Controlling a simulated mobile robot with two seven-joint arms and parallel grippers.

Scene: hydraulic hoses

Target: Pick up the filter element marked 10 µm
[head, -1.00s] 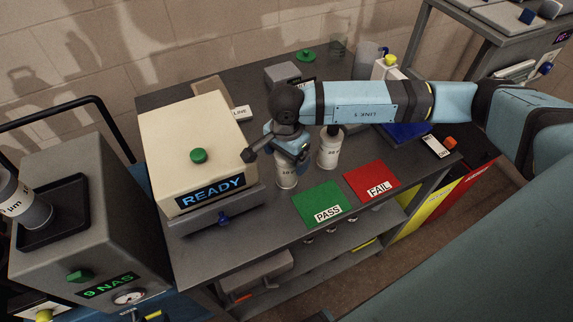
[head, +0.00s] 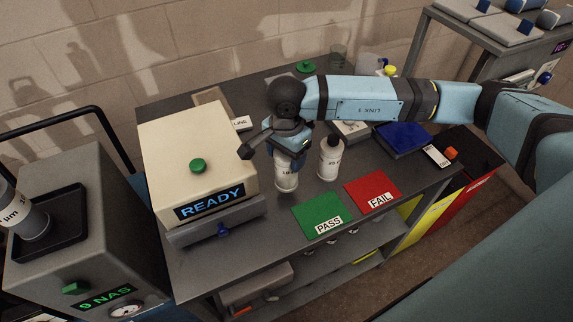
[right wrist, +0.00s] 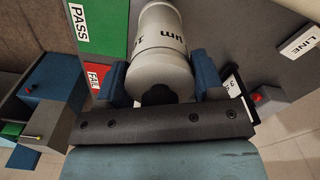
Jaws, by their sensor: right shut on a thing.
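A pale grey filter element (head: 286,180) stands upright at the middle of the bench, its label partly legible and starting with what looks like 10. My right gripper (head: 287,158) is shut around its top from above. In the right wrist view the same filter element (right wrist: 160,50) sits between the blue fingers (right wrist: 158,85), with "µm" readable. I cannot tell whether its base touches the bench. My left gripper is not in view.
A cream box with a READY display (head: 197,160) stands close on the left. The green PASS mat (head: 318,211) and red FAIL mat (head: 372,188) lie in front and to the right. A blue tray (head: 403,138) lies at the back right. Another filter (head: 30,220) is on the left machine.

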